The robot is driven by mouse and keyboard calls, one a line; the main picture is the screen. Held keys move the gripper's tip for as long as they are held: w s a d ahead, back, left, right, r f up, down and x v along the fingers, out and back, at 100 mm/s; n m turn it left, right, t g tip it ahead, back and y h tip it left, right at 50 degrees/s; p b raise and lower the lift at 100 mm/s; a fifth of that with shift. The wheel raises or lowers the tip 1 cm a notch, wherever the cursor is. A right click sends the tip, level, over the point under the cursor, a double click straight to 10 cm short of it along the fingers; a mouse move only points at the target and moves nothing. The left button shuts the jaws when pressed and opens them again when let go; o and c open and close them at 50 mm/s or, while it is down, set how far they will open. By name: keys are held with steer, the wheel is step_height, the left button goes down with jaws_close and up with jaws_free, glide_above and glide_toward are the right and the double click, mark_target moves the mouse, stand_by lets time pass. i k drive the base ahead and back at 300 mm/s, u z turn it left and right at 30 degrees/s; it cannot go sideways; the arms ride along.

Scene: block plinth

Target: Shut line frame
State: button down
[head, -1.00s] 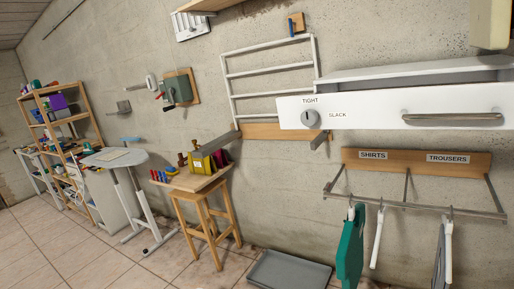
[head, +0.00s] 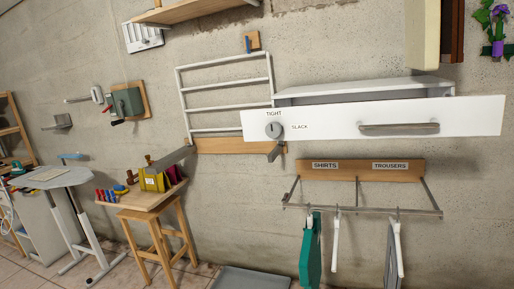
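A wide white front panel (head: 345,122) with a grey bar handle (head: 399,129) hangs on the wall at right of centre. It looks pulled out from the white housing (head: 365,88) behind it, with a dark gap showing under the housing's top. A round grey knob (head: 274,131) sits at the panel's left end, between the words TIGHT and SLACK; its exact setting is too small to tell. Any lines behind the panel are hidden. My gripper is not in view.
A white barred rack (head: 226,94) stands against the wall on a wooden board, left of the panel. Below is a SHIRTS and TROUSERS rail (head: 360,210) with hanging items. A wooden stool (head: 158,225) and an ironing board (head: 50,178) stand left. A grey tray (head: 250,279) lies on the floor.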

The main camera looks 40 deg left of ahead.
mark_target(451, 116)
steer(key=i, duration=1)
